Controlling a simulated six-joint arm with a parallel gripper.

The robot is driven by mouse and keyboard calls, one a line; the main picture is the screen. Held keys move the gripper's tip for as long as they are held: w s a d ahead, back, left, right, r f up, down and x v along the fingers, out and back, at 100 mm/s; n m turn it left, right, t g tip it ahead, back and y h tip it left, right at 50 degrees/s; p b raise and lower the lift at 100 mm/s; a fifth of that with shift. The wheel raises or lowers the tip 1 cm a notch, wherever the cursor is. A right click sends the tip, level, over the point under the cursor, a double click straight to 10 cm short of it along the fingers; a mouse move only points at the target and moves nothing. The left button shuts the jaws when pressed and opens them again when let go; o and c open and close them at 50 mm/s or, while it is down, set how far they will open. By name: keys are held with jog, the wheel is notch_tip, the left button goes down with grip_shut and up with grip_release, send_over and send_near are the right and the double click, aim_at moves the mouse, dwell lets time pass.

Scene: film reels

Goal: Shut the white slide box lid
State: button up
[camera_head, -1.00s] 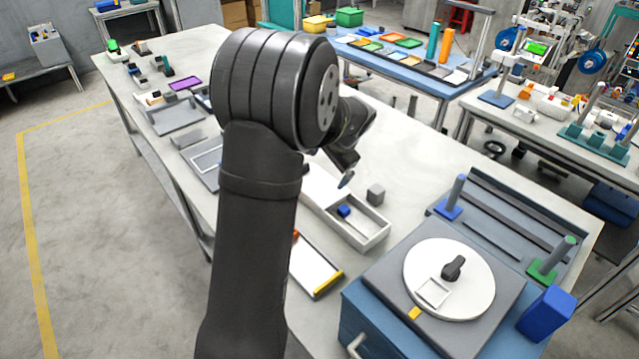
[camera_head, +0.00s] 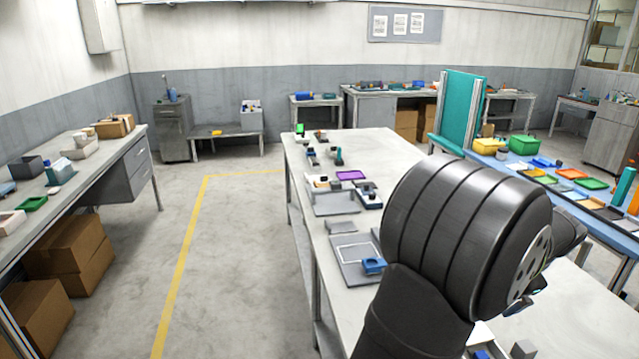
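The white slide box (camera_head: 481,336) shows only as a small pale piece at the bottom edge of the head view, right of my arm. The rest of it is cut off by the frame or hidden by my arm, so I cannot tell how its lid stands. A bit of a blue block shows by it at the very bottom edge. My gripper (camera_head: 518,305) is mostly hidden behind my thick black arm. Only a dark tip shows, above the box area, and its opening cannot be made out.
A grey cube (camera_head: 523,350) sits right of the box. On the long table left of my arm are a grey tray (camera_head: 347,253), a blue piece (camera_head: 373,267) and a purple tray (camera_head: 351,175). A blue-topped table (camera_head: 556,189) with coloured trays stands at right.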

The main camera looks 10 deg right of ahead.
jog(key=c, duration=1.1)
jog(key=shift+w, duration=0.25)
jog(key=c, duration=0.3)
jog(key=w+n, duration=0.2)
jog(key=w+f+n, duration=0.1)
jog(key=w+n, duration=0.2)
jog(key=w+f+n, duration=0.1)
jog(key=w+n, duration=0.1)
jog(key=n, duration=0.1)
jog(key=shift+w+d+f, duration=0.1)
jog(key=shift+w, duration=0.05)
grip_shut()
jog(key=w+a+f+n, duration=0.1)
jog(key=w+f+n, duration=0.2)
jog(key=w+n, duration=0.65)
jog(key=shift+n+g, duration=0.25)
jog(key=shift+g, duration=0.15)
jog(key=x, duration=0.9)
jog(key=shift+a+f, duration=0.15)
jog(key=shift+f, duration=0.25)
jog(key=s, duration=0.2)
jog(key=shift+s+r, duration=0.15)
jog(key=shift+s, duration=0.9)
